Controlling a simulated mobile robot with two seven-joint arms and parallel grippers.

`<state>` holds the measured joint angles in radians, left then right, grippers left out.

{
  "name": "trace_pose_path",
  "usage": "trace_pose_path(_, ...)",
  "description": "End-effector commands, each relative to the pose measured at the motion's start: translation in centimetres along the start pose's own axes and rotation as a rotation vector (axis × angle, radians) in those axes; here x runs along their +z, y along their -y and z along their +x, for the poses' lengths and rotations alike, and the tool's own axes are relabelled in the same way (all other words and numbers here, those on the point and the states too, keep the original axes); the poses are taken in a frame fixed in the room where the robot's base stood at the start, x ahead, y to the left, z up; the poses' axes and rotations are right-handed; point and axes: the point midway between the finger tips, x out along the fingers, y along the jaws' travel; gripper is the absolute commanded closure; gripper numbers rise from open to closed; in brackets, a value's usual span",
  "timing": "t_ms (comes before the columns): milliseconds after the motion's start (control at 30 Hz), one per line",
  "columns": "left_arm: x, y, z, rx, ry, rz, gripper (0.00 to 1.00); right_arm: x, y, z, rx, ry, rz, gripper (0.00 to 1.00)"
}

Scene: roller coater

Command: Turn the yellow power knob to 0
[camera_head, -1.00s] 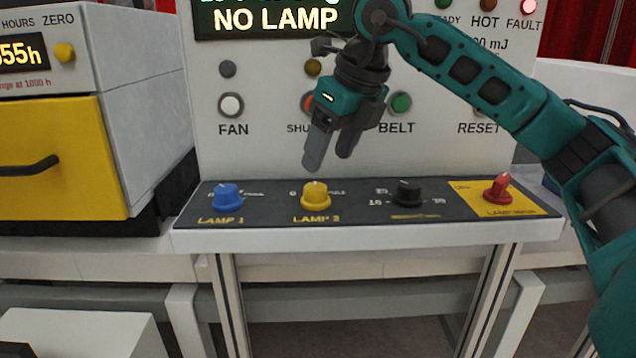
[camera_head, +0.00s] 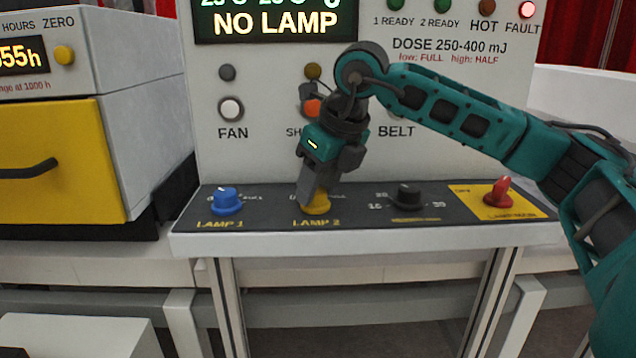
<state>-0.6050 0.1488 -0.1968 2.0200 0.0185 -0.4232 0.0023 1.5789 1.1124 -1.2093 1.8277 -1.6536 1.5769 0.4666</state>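The yellow knob (camera_head: 317,206) sits on the dark control strip above the label LAMP 2. My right gripper (camera_head: 312,200) points down at it, its fingers reaching the knob and covering its upper part. The fingers look to be at the knob's sides, but I cannot tell whether they press on it. The knob's pointer and most of its scale are hidden. My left gripper is not in view.
A blue knob (camera_head: 226,200) stands left of the yellow one. A black knob (camera_head: 407,197) and a red switch (camera_head: 498,192) stand to the right. The display (camera_head: 276,20) reads NO LAMP. A yellow drawer (camera_head: 60,160) is at the left.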

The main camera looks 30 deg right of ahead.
Motion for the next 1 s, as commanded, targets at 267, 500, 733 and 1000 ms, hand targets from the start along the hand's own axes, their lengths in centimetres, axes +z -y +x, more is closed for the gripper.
trace_pose_path(267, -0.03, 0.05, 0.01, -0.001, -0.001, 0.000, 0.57, 0.01, 0.00, -0.02, 0.000, 0.000, 0.000, 0.83)
trace_pose_path(500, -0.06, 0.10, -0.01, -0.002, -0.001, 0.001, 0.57, 0.02, 0.02, -0.04, 0.004, 0.000, -0.010, 0.89)
trace_pose_path(733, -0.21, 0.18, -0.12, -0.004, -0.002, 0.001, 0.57, 0.05, 0.08, -0.06, 0.036, 0.000, -0.086, 0.89)
trace_pose_path(1000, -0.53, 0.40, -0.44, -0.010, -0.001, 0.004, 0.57, 0.12, 0.20, -0.14, 0.118, -0.001, -0.277, 0.89)
